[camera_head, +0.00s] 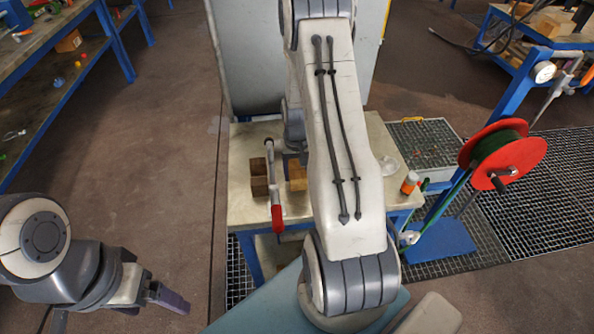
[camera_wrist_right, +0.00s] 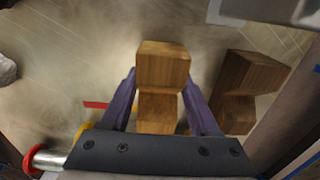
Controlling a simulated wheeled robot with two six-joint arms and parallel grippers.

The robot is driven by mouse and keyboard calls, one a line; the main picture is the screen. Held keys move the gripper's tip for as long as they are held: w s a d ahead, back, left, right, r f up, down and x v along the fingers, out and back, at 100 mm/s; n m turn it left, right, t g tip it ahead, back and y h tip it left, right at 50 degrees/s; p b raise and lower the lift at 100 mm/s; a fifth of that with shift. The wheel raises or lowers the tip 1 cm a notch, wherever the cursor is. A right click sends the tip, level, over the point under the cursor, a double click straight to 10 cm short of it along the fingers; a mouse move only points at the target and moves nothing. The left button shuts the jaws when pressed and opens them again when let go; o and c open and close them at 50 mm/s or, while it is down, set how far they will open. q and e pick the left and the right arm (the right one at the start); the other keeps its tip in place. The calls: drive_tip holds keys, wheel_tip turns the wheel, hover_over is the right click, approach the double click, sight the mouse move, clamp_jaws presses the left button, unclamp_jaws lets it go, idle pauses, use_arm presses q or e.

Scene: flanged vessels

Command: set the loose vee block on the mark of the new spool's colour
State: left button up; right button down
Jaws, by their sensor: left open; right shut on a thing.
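In the right wrist view, my right gripper (camera_wrist_right: 161,80) is shut on a light wooden vee block (camera_wrist_right: 163,62), with a purple finger on each side. I cannot tell whether it touches the table. A darker wooden vee block (camera_wrist_right: 250,75) stands to its right, apart. In the head view the lighter block (camera_head: 298,172) and the darker block (camera_head: 258,178) show beside my right arm, which hides much of the table. A thin red strip (camera_wrist_right: 95,104) lies left of the fingers in the wrist view; whether it is a mark is unclear. My left gripper (camera_head: 168,297) is open and empty, off the table.
A red-handled tool (camera_head: 277,210) shows between the blocks on the table (camera_head: 238,150). A red reel (camera_head: 510,160) with green winding is mounted to the right. Workbenches stand at both sides; floor is open at left.

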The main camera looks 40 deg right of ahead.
drive_tip(key=shift+f, duration=0.4)
idle(0.5)
drive_tip(key=shift+c, duration=0.2)
unclamp_jaws()
drive_tip(key=shift+r, duration=0.1)
